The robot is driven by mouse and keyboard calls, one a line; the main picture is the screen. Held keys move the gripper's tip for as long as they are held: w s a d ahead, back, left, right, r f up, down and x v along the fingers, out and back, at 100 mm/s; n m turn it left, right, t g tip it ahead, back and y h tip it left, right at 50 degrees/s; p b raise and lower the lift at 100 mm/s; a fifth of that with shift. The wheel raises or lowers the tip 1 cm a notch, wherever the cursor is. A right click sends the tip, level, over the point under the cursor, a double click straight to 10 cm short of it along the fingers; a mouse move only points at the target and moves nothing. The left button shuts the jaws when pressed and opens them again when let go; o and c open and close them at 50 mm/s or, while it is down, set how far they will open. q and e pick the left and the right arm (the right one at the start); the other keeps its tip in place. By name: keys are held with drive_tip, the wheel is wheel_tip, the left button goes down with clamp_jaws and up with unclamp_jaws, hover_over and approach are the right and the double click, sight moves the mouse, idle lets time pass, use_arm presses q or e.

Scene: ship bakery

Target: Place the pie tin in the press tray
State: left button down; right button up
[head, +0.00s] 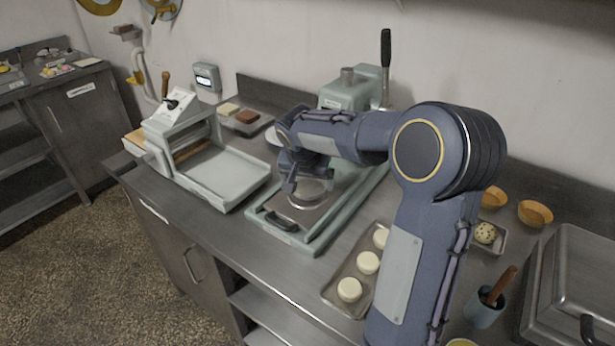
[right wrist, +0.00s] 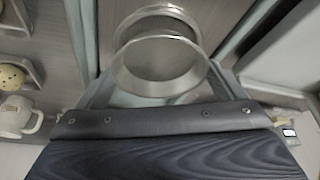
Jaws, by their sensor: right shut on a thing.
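My right gripper (head: 297,184) is over the front part of the press, pointing down. It is shut on the pie tin (head: 313,187), a round, shiny metal tin. In the right wrist view the tin (right wrist: 160,66) sits between the two fingers. Beyond it there is a second round rim (right wrist: 168,12), partly hidden by the tin. The press tray (head: 318,221) is a flat metal slide in a pale green frame with a dark front handle. The tin is above or at its round place; I cannot tell if they touch. My left gripper is not in view.
The green press (head: 350,92) with its upright lever stands behind my arm. A pale sheeter (head: 222,176) is to the left. A tray of white dough rounds (head: 335,290) lies to the right. Orange shells (head: 535,213) and a metal box (head: 575,275) are farther right.

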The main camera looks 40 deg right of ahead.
sight(308, 192)
drive_tip(key=shift+f, duration=0.45)
drive_tip(key=shift+f+b, duration=0.65)
drive_tip(key=shift+o, duration=0.2)
drive_tip(key=shift+s+a+f, duration=0.1)
drive_tip(key=shift+f, duration=0.15)
drive_tip(key=shift+s+a+f+b, duration=0.1)
drive_tip(key=shift+f+b, duration=0.15)
drive_tip(key=shift+b, duration=0.15)
drive_tip(key=o, duration=0.8)
drive_tip(key=shift+f, duration=0.1)
drive_tip(key=shift+c, duration=0.2)
drive_tip(key=v, duration=0.9)
drive_tip(key=shift+w+d, duration=0.2)
drive_tip(key=shift+w, duration=0.1)
